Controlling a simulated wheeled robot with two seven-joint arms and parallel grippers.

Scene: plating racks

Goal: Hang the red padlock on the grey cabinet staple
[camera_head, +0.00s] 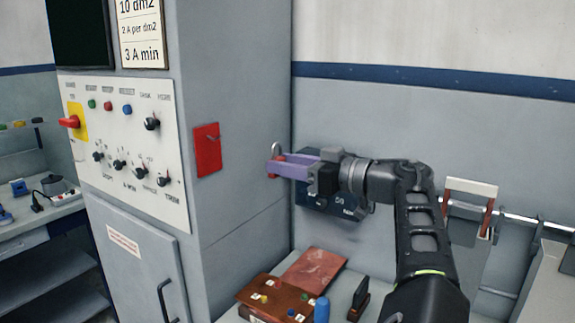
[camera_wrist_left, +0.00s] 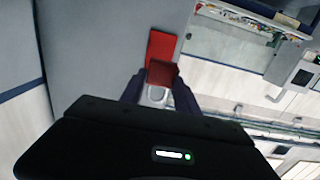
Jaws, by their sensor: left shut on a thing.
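The red padlock (camera_head: 276,160) is held between the purple fingertips of my left gripper (camera_head: 279,167), with its grey shackle pointing up. The fingers hide much of its body. In the left wrist view the padlock (camera_wrist_left: 163,72) sits between the fingertips (camera_wrist_left: 160,77). The grey cabinet (camera_head: 238,60) carries a red plate (camera_head: 206,155) on its side face, with a small grey staple (camera_head: 212,138) near the plate's upper part. The padlock is right of the plate in the head view and apart from it. The red plate (camera_wrist_left: 160,46) also shows in the left wrist view, beyond the padlock. My right gripper is not in view.
A dark blue box (camera_head: 312,193) is behind my gripper. A bench below holds a brown box (camera_head: 268,298), a reddish board (camera_head: 314,270) and a blue cylinder (camera_head: 321,309). A control panel (camera_head: 125,140) is on the cabinet front. The space between padlock and plate looks clear.

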